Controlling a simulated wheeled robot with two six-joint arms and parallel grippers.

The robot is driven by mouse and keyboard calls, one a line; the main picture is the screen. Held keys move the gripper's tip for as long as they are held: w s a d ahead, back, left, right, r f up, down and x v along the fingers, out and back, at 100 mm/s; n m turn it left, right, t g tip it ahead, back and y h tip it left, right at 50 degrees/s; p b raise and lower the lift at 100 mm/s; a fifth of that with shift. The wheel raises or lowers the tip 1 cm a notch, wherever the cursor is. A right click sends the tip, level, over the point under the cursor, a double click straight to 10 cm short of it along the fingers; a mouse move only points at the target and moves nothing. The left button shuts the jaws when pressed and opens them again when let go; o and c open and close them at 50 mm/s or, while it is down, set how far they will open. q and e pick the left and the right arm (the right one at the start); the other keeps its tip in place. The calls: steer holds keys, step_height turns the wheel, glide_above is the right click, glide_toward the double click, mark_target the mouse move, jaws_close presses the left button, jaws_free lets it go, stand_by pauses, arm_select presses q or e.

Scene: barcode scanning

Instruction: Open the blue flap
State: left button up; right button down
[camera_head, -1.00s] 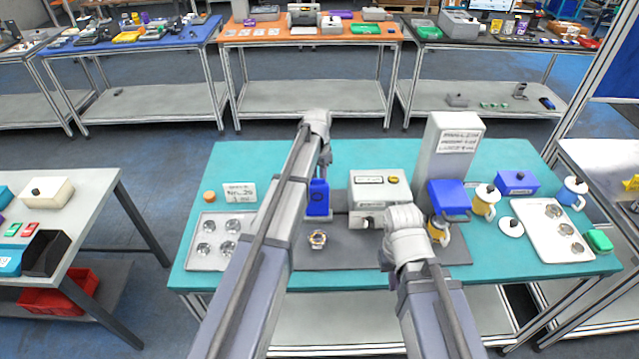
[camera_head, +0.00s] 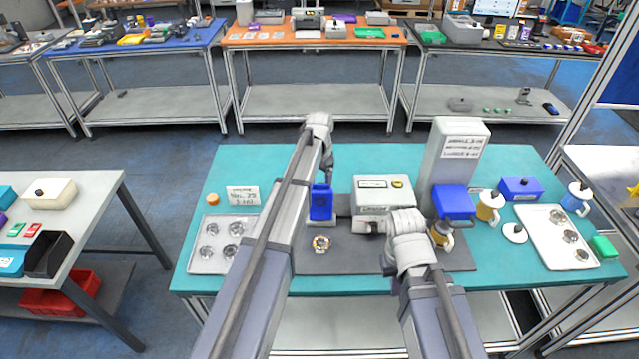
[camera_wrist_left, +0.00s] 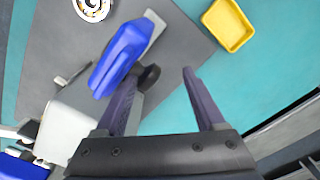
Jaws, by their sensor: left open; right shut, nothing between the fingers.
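A blue upright piece (camera_head: 321,203) stands on a pale plate beside my left forearm; it appears to be the flap, but I cannot tell for sure. In the left wrist view a blue piece (camera_wrist_left: 118,58) lies up and left of my open left gripper (camera_wrist_left: 165,88). A dark round knob (camera_wrist_left: 149,78) shows beside the left finger, with nothing held. My left fingertips are mostly hidden in the head view. A second blue block (camera_head: 453,202) sits at the front of the grey tower. My right gripper (camera_head: 364,228) is shut and empty, pointing left, before the light box.
The light box (camera_head: 384,192) and grey tower (camera_head: 459,155) stand on the teal table (camera_head: 290,155). A watch-like ring (camera_head: 320,244) lies on the grey mat. A tray (camera_head: 205,265) is left; mugs and another tray (camera_head: 553,252) are right. A yellow tray (camera_wrist_left: 228,25) shows in the left wrist view.

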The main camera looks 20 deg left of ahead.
step_height(320, 180, up, 8)
steer(key=p, duration=0.7)
steer(key=shift+p, duration=0.35)
steer(key=shift+f, duration=0.15)
